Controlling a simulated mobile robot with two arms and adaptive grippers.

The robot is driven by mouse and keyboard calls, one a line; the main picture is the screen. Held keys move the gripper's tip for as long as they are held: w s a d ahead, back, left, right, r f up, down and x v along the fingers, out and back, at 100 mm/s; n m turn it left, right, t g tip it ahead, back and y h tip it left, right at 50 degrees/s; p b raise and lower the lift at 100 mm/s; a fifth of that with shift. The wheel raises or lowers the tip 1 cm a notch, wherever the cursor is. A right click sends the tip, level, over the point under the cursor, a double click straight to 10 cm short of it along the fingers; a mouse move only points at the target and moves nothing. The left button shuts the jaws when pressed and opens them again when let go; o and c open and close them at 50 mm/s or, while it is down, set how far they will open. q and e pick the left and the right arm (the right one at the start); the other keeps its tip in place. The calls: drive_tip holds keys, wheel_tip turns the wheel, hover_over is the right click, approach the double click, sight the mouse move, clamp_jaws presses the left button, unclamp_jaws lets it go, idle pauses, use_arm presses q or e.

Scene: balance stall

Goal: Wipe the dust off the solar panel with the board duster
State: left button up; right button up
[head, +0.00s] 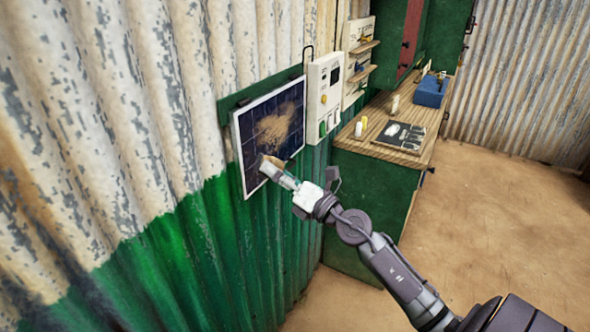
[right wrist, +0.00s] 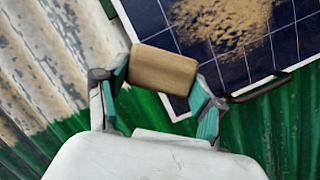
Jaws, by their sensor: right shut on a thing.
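The solar panel (head: 252,165) is dark blue with a white frame, mounted upright on the corrugated wall. A tan patch of dust (head: 278,124) covers its middle and upper right; the dust also shows in the right wrist view (right wrist: 225,18). My right gripper (head: 272,167) is at the panel's lower part. It is shut on the board duster (right wrist: 163,69), a block with a tan wooden top, held between the teal fingertips. The duster overlaps the panel's edge in the right wrist view; its wiping face is hidden, and I cannot tell whether it touches. My left gripper is out of view.
A white control box (head: 323,85) hangs right of the panel. A green cabinet (head: 366,205) with a wooden top stands further right, bearing a dark tray (head: 400,135) and a blue box (head: 431,91). The dirt floor (head: 500,220) at right is clear.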

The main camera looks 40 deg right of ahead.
sight(268, 158)
drive_tip(key=d+m+t+h, duration=0.1)
drive_tip(key=d+h, duration=0.1)
drive_tip(key=d, duration=0.3)
drive_tip(key=shift+w+a, duration=0.45)
drive_tip(key=shift+w, duration=0.35)
drive_tip(key=shift+w+a, duration=0.45)
drive_tip(key=shift+w, duration=0.35)
drive_tip(key=shift+w+a, duration=0.45)
drive_tip(key=shift+w, duration=0.35)
drive_tip(key=shift+w+a, duration=0.3)
drive_tip(key=shift+w, duration=0.45)
